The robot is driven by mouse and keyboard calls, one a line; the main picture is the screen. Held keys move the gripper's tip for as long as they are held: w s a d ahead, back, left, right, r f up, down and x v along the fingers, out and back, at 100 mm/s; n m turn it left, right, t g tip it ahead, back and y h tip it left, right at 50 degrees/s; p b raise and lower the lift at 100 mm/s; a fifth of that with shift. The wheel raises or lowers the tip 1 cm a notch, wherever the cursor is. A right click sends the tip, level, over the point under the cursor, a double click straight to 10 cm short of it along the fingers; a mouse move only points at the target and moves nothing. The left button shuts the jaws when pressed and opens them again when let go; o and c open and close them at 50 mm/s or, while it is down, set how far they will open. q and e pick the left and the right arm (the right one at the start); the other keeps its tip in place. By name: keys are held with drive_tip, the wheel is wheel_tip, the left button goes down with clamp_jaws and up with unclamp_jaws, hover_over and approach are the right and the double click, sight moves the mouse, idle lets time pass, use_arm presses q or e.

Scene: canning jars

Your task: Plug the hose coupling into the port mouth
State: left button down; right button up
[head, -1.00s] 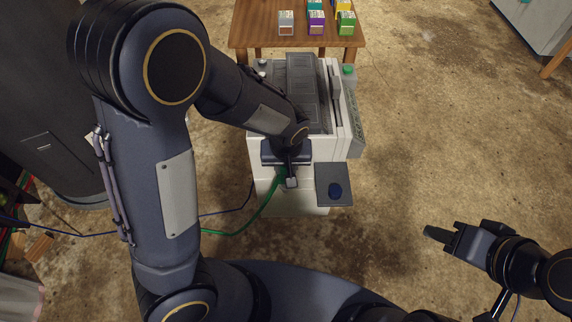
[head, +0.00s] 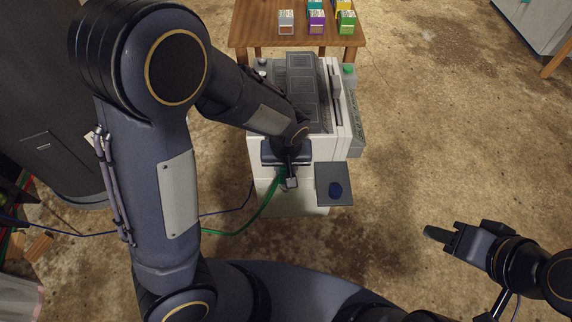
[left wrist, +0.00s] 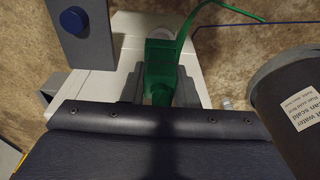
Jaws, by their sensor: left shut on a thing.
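The green hose coupling (left wrist: 160,72) sits between the fingers of my left gripper (left wrist: 158,92), which is shut on it. In the head view my left gripper (head: 288,180) is at the front of the white machine (head: 265,186), and a little green shows beside it. The green hose (head: 262,212) runs from there down to the left. A pale round part (left wrist: 160,34) shows just beyond the coupling in the left wrist view. I cannot make out the port mouth, nor whether the coupling is in it. My right gripper (head: 438,235) is over the floor, its fingers unclear.
A dark cylinder (left wrist: 290,100) with a label stands at the right in the left wrist view. A wooden table (head: 258,24) with several coloured boxes is behind the machine.

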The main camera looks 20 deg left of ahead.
use_arm(q)
drive_tip(key=shift+f+b, duration=0.75)
drive_tip(key=shift+f, duration=0.25)
drive_tip(key=c, duration=1.4)
unclamp_jaws()
drive_tip(key=shift+o, duration=0.4)
drive_tip(key=o, duration=0.5)
